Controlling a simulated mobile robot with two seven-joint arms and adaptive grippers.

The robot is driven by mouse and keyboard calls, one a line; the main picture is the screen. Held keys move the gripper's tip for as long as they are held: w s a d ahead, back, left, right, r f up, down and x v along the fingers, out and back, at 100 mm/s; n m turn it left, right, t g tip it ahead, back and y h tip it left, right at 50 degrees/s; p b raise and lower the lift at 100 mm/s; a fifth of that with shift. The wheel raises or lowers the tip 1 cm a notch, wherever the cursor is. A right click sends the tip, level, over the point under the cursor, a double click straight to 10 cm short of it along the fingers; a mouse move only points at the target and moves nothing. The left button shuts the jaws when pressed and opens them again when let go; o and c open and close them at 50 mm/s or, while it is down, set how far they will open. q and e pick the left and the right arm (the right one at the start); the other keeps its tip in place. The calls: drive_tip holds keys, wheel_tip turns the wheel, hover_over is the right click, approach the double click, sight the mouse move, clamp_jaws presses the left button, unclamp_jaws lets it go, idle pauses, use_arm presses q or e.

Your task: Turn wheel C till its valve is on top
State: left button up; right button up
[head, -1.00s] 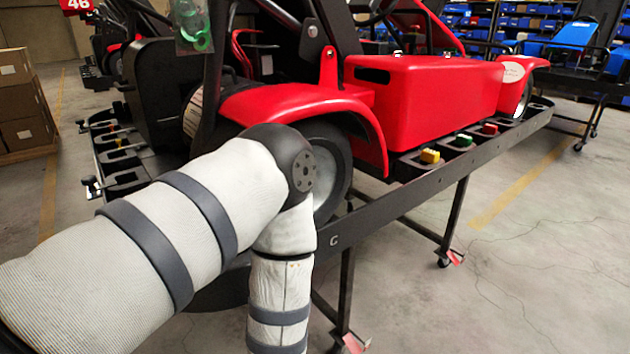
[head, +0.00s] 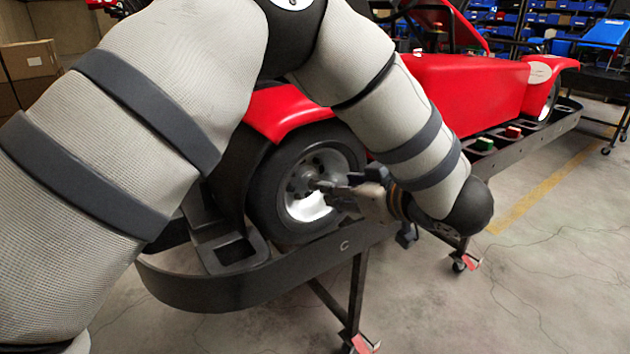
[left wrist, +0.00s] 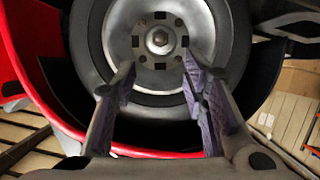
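Wheel C (head: 268,190) is a black tyre with a silver rim under the red fender, above the letter C on the stand. My left gripper (head: 322,187) points at its hub from the right in the head view. In the left wrist view the wheel's rim (left wrist: 117,42) and central hub nut (left wrist: 160,40) lie straight ahead. The two fingers of the left gripper (left wrist: 158,72) are apart, with purple pads and nothing between them. I cannot tell whether the fingertips touch the wheel. I cannot make out the valve. My right gripper is not in view.
The black stand rail (head: 250,289) runs below the wheel and on to the right. The red kart body (head: 460,92) and fender (head: 282,112) are close above and beside the wheel. Green (head: 484,144) and orange (head: 513,132) blocks sit in the rail. Open floor lies at right.

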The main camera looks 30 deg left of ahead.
sight(315, 183)
use_arm(q)
drive_tip(key=x, duration=1)
drive_tip(key=shift+f, duration=0.2)
clamp_jaws()
